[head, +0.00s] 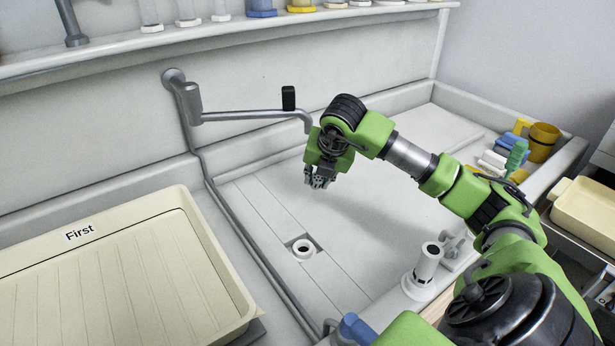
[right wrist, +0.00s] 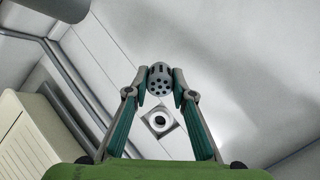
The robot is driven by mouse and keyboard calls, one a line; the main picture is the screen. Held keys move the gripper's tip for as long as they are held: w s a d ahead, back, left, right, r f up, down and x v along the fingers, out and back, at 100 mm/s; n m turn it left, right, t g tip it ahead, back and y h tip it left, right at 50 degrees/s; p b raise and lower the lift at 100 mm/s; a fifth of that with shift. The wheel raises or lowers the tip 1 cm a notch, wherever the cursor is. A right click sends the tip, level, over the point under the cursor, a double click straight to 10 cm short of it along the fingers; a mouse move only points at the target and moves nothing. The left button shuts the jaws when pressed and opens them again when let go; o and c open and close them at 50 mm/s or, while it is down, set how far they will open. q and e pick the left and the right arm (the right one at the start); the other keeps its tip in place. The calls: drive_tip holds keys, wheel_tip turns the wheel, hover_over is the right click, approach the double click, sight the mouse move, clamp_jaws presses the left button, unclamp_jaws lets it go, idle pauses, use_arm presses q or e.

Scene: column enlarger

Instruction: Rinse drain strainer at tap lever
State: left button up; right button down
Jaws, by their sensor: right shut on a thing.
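My right gripper (head: 319,181) hangs over the sink basin (head: 400,235), just below and beside the spout end of the wall tap (head: 250,115). In the right wrist view the fingers (right wrist: 158,88) are shut on the drain strainer (right wrist: 158,80), a small grey round piece with several dark holes in its face. In the head view the strainer can hardly be told from the fingers. The black tap lever (head: 288,98) stands upright on the spout pipe. No water shows. The drain hole (head: 303,248) lies open in the basin floor; it also shows in the right wrist view (right wrist: 159,121). My left gripper is out of view.
A cream ribbed tray (head: 120,285) labelled "First" stands at the left. A pipe (head: 255,260) runs along the basin's left side. A white cylinder (head: 426,263) stands near the front edge. A yellow mug (head: 542,142) and a green brush (head: 516,156) are at the right.

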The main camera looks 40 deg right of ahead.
drive_tip(key=shift+s+a+f+b, duration=0.15)
drive_tip(key=shift+s+a+b, duration=0.2)
drive_tip(key=shift+s, duration=0.3)
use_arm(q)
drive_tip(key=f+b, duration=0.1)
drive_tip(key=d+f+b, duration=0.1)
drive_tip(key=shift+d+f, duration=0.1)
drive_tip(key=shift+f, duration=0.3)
use_arm(e)
drive_tip(key=s, duration=0.1)
drive_tip(key=s+a, duration=0.1)
drive_tip(key=shift+s, duration=0.3)
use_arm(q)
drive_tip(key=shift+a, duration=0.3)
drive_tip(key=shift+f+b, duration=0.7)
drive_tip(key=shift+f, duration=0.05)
use_arm(e)
drive_tip(key=s+a+r, duration=0.2)
drive_tip(key=s+r, duration=0.2)
drive_tip(key=shift+s+r, duration=0.15)
drive_tip(key=shift+s, duration=0.1)
